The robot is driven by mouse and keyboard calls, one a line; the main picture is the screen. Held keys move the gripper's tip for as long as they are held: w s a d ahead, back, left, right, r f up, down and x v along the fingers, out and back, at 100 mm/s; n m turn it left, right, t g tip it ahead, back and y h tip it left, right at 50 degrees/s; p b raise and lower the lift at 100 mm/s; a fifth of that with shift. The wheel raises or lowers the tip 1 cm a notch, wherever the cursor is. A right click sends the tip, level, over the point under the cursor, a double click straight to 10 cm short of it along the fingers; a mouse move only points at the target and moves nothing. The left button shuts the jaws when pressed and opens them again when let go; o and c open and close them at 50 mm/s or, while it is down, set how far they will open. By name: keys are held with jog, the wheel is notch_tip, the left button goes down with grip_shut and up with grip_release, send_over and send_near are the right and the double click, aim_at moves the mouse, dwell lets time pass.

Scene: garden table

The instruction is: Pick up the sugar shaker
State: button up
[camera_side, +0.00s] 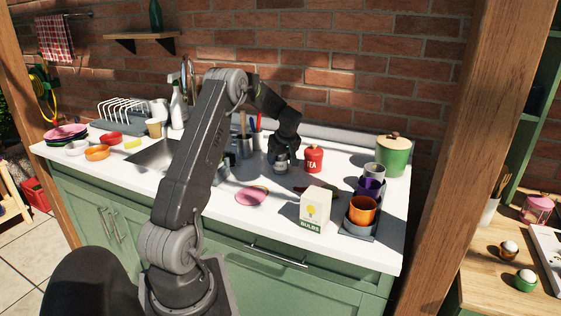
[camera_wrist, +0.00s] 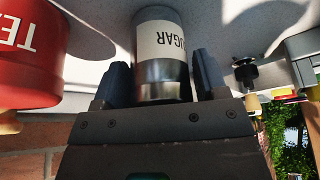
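The sugar shaker (camera_wrist: 162,45) is a silver cylinder with a white label reading SUGAR. In the wrist view it stands between the two fingers of my gripper (camera_wrist: 161,75). A finger lies close along each side of it, and I cannot tell whether they touch it. In the side view the shaker (camera_side: 281,166) is a small metal shape under my gripper (camera_side: 280,153), at or very near the white counter, partly hidden by it.
A red TEA canister (camera_side: 313,159) stands close to the right of my gripper; in the wrist view it is at left. A BULBS box (camera_side: 315,207), a pink bowl (camera_side: 252,196) and a tray with cups (camera_side: 362,209) stand nearer the front. A utensil pot (camera_side: 245,145) is at left.

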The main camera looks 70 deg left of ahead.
jog(key=c, duration=0.7)
jog(key=shift+r, duration=0.1)
jog(key=shift+r, duration=0.55)
notch_tip(320, 180, up, 3)
jog(key=shift+f, duration=0.2)
jog(key=s+r, duration=0.2)
jog(key=s, duration=0.1)
jog(key=s+a+r, duration=0.1)
jog(key=s+r, duration=0.1)
jog(key=s, duration=0.2)
jog(key=s+a+r, duration=0.1)
jog(key=s+r, duration=0.2)
jog(key=s, duration=0.1)
jog(key=shift+s+a, duration=0.1)
jog(key=shift+s, duration=0.15)
